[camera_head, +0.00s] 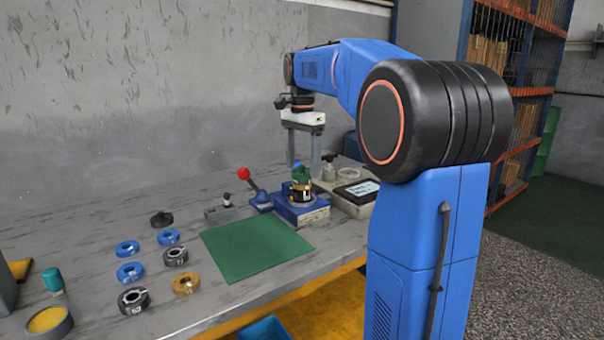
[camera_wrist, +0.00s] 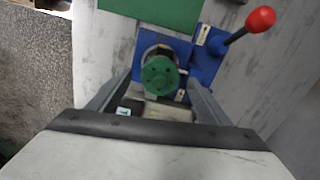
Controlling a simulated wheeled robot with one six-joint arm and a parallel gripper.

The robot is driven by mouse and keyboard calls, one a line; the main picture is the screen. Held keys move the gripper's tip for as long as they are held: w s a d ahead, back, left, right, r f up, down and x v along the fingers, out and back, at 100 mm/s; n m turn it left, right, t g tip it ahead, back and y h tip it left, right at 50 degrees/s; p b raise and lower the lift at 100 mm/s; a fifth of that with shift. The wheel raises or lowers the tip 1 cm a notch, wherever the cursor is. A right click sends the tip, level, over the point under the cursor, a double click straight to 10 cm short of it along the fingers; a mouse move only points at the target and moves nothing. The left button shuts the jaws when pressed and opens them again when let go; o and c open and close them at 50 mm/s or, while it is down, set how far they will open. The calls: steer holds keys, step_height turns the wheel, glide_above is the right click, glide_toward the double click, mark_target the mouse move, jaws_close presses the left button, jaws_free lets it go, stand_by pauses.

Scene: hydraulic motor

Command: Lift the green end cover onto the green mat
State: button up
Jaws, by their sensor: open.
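The green end cover (camera_head: 301,175) sits on top of the motor assembly in the blue fixture (camera_head: 300,214). In the wrist view the green end cover (camera_wrist: 159,75) shows as a round disc with small holes, just ahead of the fingers. My gripper (camera_head: 302,165) is open and empty above the bench; its fingers (camera_wrist: 152,100) point toward the fixture, one on each side, with nothing between them. Whether the fingers are level with the cover is hard to tell. The green mat (camera_head: 255,246) lies flat and bare on the bench, left of the fixture.
A red-knobbed lever (camera_head: 244,175) stands close to the fixture's left. Blue rings (camera_head: 130,272), dark rings (camera_head: 133,300) and an orange ring (camera_head: 186,283) lie left of the mat. A tablet-like display (camera_head: 358,191) is at the right. A yellow-filled cup (camera_head: 48,321) stands front left.

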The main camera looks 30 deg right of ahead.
steer(key=c, duration=1.4)
step_height(320, 180, up, 10)
steer(key=shift+r, duration=0.25)
steer(key=shift+r, duration=0.5)
